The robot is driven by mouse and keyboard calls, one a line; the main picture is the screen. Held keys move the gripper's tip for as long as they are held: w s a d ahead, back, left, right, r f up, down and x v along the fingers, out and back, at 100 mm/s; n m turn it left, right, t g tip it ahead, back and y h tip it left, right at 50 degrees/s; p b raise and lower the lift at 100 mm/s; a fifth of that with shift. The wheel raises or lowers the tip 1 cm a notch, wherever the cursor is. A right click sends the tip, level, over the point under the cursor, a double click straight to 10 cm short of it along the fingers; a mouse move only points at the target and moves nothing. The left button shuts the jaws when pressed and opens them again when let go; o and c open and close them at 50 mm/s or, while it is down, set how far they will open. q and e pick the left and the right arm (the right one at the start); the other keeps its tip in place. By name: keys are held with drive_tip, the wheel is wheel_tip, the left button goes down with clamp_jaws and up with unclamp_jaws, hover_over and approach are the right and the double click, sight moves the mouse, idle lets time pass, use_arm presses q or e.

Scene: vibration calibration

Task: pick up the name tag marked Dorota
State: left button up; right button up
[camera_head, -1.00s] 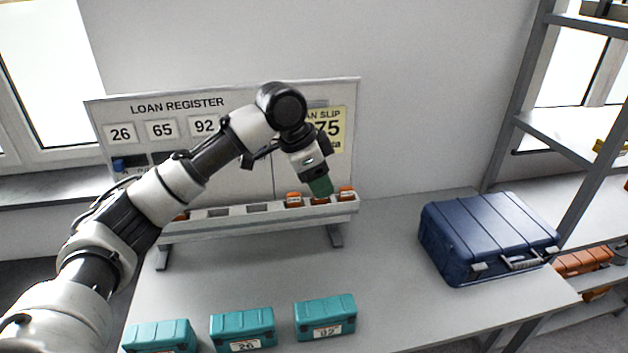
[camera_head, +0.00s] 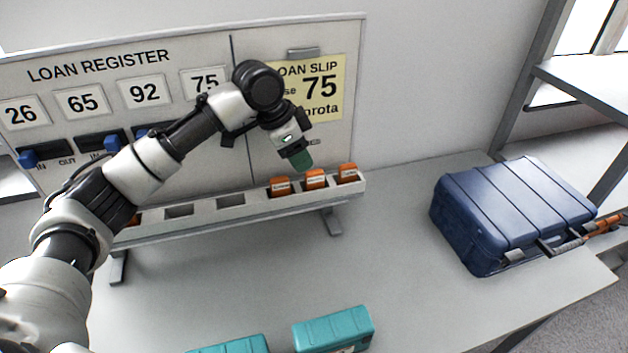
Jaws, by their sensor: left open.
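Orange name tags with small white labels stand in slots of a long grey rack (camera_head: 245,214). Three are together at its right end: a left one (camera_head: 280,187), a middle one (camera_head: 316,179) and a right one (camera_head: 348,173). The label print is too small to read, so I cannot tell which is Dorota. Another orange piece (camera_head: 133,220) shows partly behind my arm. My left gripper (camera_head: 301,161) is open, its green fingertip just above the gap between the left and middle tags, apparently holding nothing. My right gripper is out of view.
A loan register board (camera_head: 200,60) stands behind the rack, with a yellow loan slip (camera_head: 325,90) reading 75 and partly "nrota". Teal cases (camera_head: 333,330) lie at the table's front. A blue case (camera_head: 510,215) sits at right. The middle of the table (camera_head: 260,275) is clear.

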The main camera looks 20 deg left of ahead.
sight(308, 173)
use_arm(q)
drive_tip(key=shift+x, duration=0.75)
drive_tip(key=p+x, duration=0.1)
drive_tip(key=x, duration=0.3)
drive_tip(key=shift+f, duration=0.25)
drive_tip(key=shift+d+f, duration=0.15)
drive_tip(key=shift+f, duration=0.15)
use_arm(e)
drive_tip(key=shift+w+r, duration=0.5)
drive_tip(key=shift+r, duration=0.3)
use_arm(q)
drive_tip(key=shift+c, duration=0.3)
clamp_jaws()
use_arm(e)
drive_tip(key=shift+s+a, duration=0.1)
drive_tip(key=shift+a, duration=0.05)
